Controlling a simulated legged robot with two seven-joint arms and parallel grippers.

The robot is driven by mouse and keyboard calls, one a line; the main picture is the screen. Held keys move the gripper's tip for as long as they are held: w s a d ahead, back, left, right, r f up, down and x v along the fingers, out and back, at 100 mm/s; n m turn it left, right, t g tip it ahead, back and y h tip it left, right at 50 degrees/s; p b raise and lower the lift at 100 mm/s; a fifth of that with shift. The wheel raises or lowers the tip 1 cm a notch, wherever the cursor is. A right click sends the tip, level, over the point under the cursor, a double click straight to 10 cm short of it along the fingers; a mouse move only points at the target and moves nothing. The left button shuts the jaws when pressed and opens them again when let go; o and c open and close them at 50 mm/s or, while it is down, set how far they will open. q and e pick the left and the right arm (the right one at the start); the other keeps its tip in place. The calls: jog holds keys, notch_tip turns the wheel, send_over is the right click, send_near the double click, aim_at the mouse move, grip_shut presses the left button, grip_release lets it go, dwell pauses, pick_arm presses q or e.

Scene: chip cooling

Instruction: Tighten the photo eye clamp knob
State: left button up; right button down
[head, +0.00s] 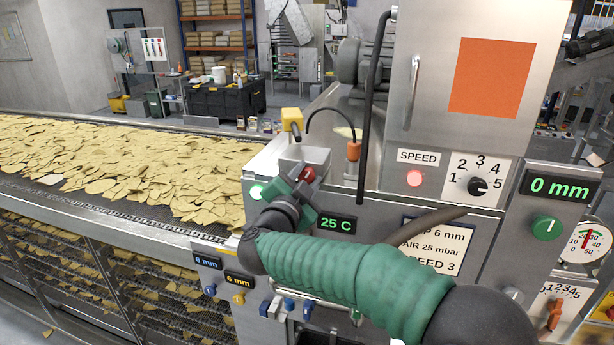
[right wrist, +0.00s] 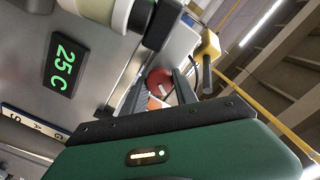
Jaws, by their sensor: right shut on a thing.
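The red clamp knob (head: 308,174) is on a grey bracket at the left end of the machine panel, below the yellow photo eye (head: 291,120). My right gripper (head: 304,186) is shut on the knob, which is partly hidden by the jaws in the head view. In the right wrist view the red knob (right wrist: 159,82) with a pale mark sits between the two fingers (right wrist: 160,90). The yellow photo eye (right wrist: 209,47) shows just beyond them. My left gripper is not in view.
The conveyor of chips (head: 130,165) runs along the left. The speed dial (head: 478,186) is to the right.

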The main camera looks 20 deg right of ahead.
jog(key=n+p, duration=0.3)
jog(key=shift+a+f, duration=0.1)
jog(key=shift+f, duration=0.05)
jog(key=n+p, duration=0.3)
jog(key=n, duration=0.1)
jog(key=n+p, duration=0.2)
jog(key=shift+n+p, duration=0.3)
jog(key=shift+n, duration=0.1)
jog(key=shift+w+n+p, duration=0.1)
jog(key=shift+n+p, duration=0.35)
jog(key=shift+n, duration=0.15)
jog(key=shift+r, duration=0.3)
jog(key=c, duration=1.4)
grip_release()
jog(key=o, duration=0.4)
jog(key=shift+w+f, duration=0.15)
jog(key=shift+w, duration=0.05)
jog(key=shift+o, duration=0.2)
jog(key=shift+f, duration=0.1)
